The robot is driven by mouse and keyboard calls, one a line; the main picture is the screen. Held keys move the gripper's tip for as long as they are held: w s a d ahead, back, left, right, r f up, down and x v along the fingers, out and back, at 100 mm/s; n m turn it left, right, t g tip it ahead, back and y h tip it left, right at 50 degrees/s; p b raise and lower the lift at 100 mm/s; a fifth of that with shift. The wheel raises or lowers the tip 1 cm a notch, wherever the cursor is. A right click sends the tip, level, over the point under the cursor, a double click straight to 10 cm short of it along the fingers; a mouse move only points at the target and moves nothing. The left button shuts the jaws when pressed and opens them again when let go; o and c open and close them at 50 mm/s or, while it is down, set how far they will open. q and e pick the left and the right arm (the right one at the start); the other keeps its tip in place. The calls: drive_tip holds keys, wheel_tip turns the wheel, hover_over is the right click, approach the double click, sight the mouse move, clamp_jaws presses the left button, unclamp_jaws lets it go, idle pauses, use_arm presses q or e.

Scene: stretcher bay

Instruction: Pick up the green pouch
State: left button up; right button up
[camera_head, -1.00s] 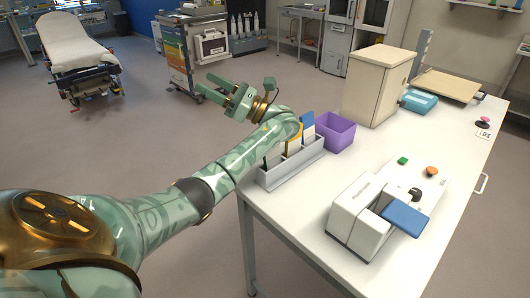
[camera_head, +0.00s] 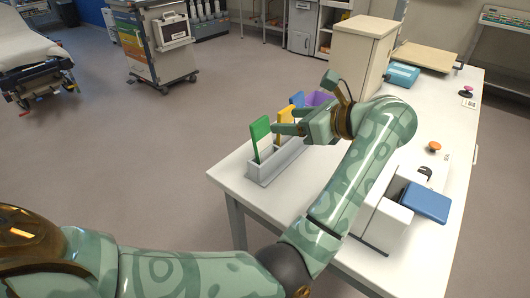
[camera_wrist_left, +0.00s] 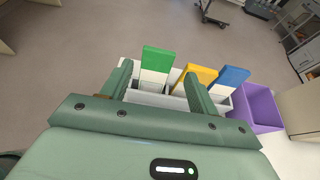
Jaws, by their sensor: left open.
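The green pouch (camera_head: 260,131) stands upright in the left end of a grey-white divided holder (camera_head: 266,172) on the table. In the left wrist view the green pouch (camera_wrist_left: 157,62) has a pale lower part and stands between my two fingers, beyond their tips. My left gripper (camera_head: 285,122) is open, to the right of the green pouch in the head view and apart from it as far as I can see. It also shows in the left wrist view (camera_wrist_left: 157,80). My right gripper is not in view.
A yellow pouch (camera_wrist_left: 202,74) and a blue pouch (camera_wrist_left: 232,77) stand in the same holder, close to my finger. A purple bin (camera_wrist_left: 260,105) is beside it. A white device with a blue flap (camera_head: 425,202) and a beige cabinet (camera_head: 357,55) are on the table (camera_head: 228,178).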

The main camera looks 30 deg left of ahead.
sight(261, 122)
use_arm(q)
drive_tip(key=b+x, duration=0.1)
drive_tip(key=x, duration=0.4)
drive_tip(key=b+x, duration=0.1)
drive_tip(key=x, duration=0.2)
drive_tip(key=shift+w+d+f+b, duration=0.1)
drive_tip(key=shift+d+f+b, duration=0.1)
drive_tip(key=shift+f+b, duration=0.15)
drive_tip(key=shift+a, duration=0.25)
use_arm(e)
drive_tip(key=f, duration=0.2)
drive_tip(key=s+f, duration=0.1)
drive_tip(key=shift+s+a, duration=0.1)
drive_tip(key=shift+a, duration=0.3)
use_arm(q)
drive_tip(key=c, duration=0.8)
drive_tip(key=shift+c, duration=0.4)
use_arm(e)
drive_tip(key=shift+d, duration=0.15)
use_arm(q)
drive_tip(key=shift+r, duration=0.1)
